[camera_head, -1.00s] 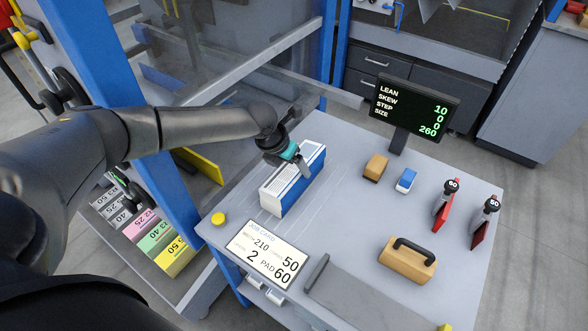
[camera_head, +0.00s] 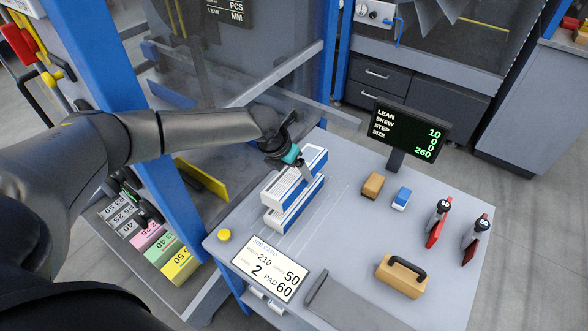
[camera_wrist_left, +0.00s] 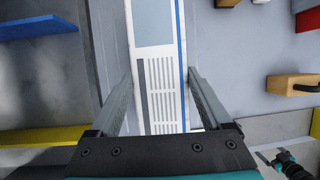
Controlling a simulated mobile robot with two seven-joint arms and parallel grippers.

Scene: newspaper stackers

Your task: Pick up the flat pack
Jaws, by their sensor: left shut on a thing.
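A white pack (camera_head: 281,186) with blue sides is raised a little above a similar blue and white pack (camera_head: 290,212) on the table. My left gripper (camera_head: 304,171) is shut on the upper pack, with its fingers on either side. In the left wrist view the white pack (camera_wrist_left: 160,85), with printed lines and a blue edge, lies between the fingers. The upper pack hides most of the lower pack's top. A teal and black part low at the right of the left wrist view looks like my right gripper (camera_wrist_left: 272,158); its jaws are unclear.
The table holds a job card (camera_head: 270,268), a yellow button (camera_head: 224,235), a display (camera_head: 410,130), a brown block (camera_head: 372,186), a small blue and white block (camera_head: 402,197), two red clamps (camera_head: 438,222) and a handled block (camera_head: 402,275). A blue post (camera_head: 165,190) stands at left.

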